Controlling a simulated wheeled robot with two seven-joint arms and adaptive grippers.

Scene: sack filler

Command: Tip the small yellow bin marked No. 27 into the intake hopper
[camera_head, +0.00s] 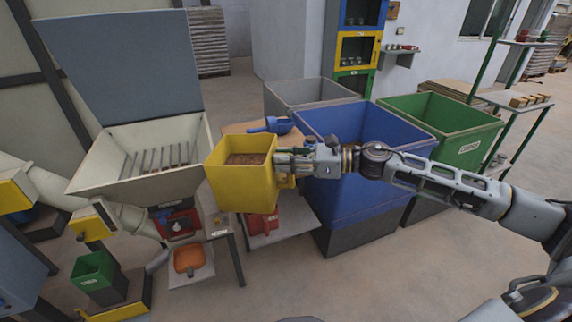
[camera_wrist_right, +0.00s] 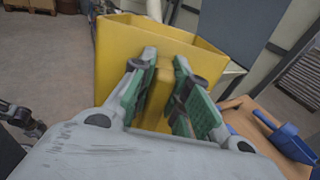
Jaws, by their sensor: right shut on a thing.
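The small yellow bin (camera_head: 240,188) is held up in the air, upright, with brown grainy stuff inside; no number can be read on it. My right gripper (camera_head: 283,163) is shut on the bin's side facing the arm. In the right wrist view the green-padded fingers (camera_wrist_right: 165,95) close on a vertical yellow grip of the bin (camera_wrist_right: 120,65). The intake hopper (camera_head: 140,157) is a cream funnel with a bar grate and a raised grey lid (camera_head: 120,65), just left of the bin. The bin is beside the hopper's right edge. My left gripper does not show.
A small table (camera_head: 285,222) stands below the bin, with a red scoop (camera_head: 262,222) on it. A blue scoop (camera_head: 270,125) lies behind the bin. Large blue (camera_head: 350,195), green (camera_head: 440,130) and grey (camera_head: 300,93) bins stand to the right. An orange tray (camera_head: 188,260) is below the hopper.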

